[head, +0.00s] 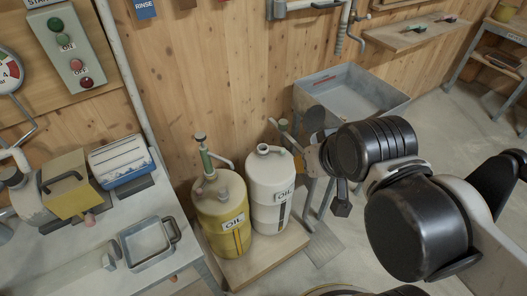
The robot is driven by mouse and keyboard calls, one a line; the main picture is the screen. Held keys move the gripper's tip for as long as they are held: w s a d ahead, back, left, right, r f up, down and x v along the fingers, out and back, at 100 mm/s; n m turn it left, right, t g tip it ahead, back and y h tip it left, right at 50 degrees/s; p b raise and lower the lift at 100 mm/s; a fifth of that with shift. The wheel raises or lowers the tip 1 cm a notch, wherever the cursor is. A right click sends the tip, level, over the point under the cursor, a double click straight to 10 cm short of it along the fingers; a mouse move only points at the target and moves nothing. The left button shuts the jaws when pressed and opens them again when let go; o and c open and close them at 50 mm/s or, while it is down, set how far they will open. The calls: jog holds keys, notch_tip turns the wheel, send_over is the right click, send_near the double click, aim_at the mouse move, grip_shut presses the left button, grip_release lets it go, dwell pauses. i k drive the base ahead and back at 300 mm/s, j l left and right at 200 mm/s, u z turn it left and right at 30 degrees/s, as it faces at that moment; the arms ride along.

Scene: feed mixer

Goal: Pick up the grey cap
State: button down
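I cannot single out a grey cap with certainty. The white oil can (268,189) has a short neck (263,149) with a pale round top, and I cannot tell whether this is a cap or an open mouth. The yellow oil can (222,217) beside it has small fittings and a green-handled pump on top. Both cans stand upright. My gripper (318,160) is at the end of my arm, to the right of the white can's top. It is partly hidden by my dark wrist, so its opening and any contact are unclear.
The cans share a low wooden platform (262,262). A grey metal sink (357,90) stands behind my arm, against the wooden wall. On the left, a workbench (95,262) carries a yellow box (70,185), a blue-and-white box (121,160) and a metal tray (149,243).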

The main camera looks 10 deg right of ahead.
aim_at(223, 195)
jog(key=j+u, duration=0.1)
jog(key=j, duration=0.35)
jog(key=i+j+u, duration=0.15)
jog(key=j, duration=0.3)
jog(key=i+j+u, duration=0.1)
jog(key=j, duration=0.35)
jog(key=i+j+u, duration=0.15)
jog(key=j, duration=0.25)
jog(key=k+j, duration=0.05)
